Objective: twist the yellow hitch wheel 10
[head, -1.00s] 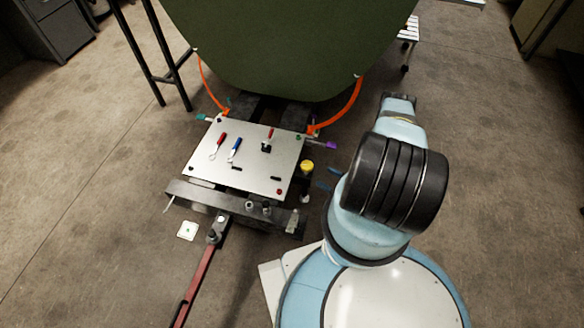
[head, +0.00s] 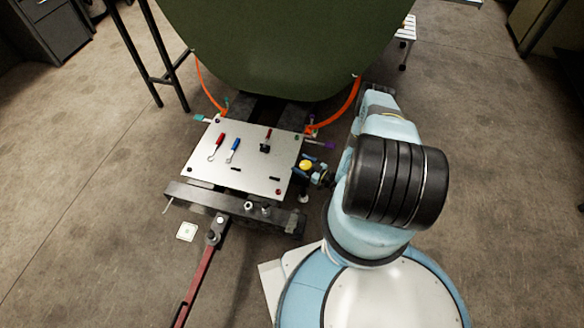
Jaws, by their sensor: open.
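The yellow hitch wheel (head: 306,166) is a small yellow disc at the right edge of the pale panel (head: 228,181). My gripper (head: 304,165) comes in from the right, with one blue finger on the far side of the wheel and one on the near side. The fingers are apart, with the wheel between them. At this size I cannot tell whether either finger touches it. Part of the wheel's mount is hidden by my gripper.
Red and blue-handled tools (head: 235,145) lie on the panel. Orange hoses (head: 347,112) run beside the large green body (head: 280,45) above. A dark crossbar (head: 195,195) and a red drawbar (head: 194,280) are at the front. Floor is open at left.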

